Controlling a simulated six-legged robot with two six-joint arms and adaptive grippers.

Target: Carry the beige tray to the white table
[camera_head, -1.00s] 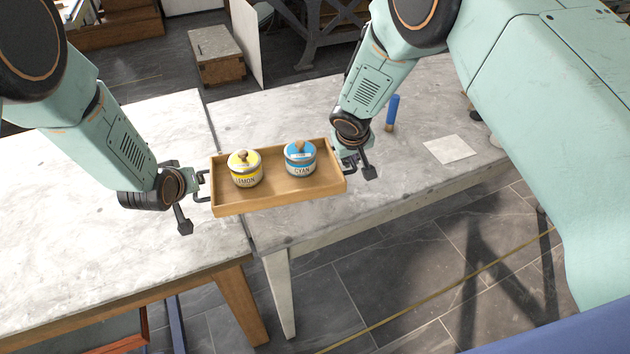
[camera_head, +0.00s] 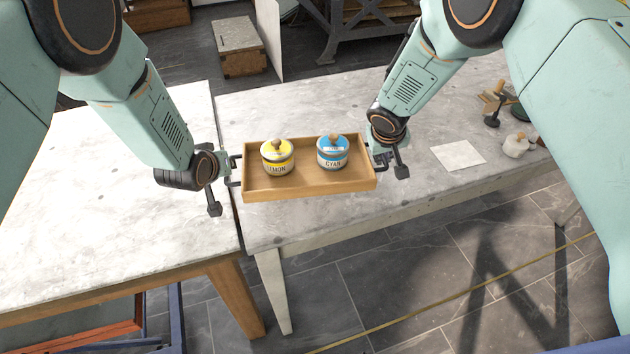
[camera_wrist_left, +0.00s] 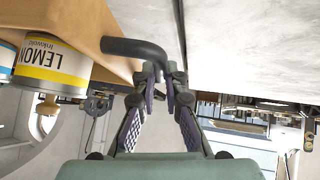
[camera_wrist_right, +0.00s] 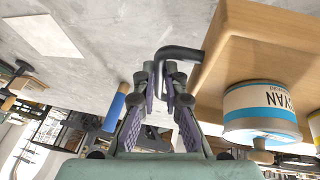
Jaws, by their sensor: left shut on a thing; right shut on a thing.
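The beige tray (camera_head: 310,187) is a shallow wooden box with a dark handle at each end. It appears level over the left part of the table with white legs (camera_head: 300,112); I cannot tell whether it touches the top. It carries a yellow LEMON tin (camera_head: 277,160) and a blue CYAN tin (camera_head: 332,154), both upright. My left gripper (camera_head: 231,170) is shut on the left handle (camera_wrist_left: 135,47). My right gripper (camera_head: 381,160) is shut on the right handle (camera_wrist_right: 180,53).
A table with wooden legs (camera_head: 90,200) adjoins on the left. A pale square sheet (camera_head: 458,155) lies right of the tray, with small jars (camera_head: 516,145) farther right. A blue-handled tool (camera_wrist_right: 114,111) shows in the right wrist view. A wooden box (camera_head: 240,62) stands on the floor behind.

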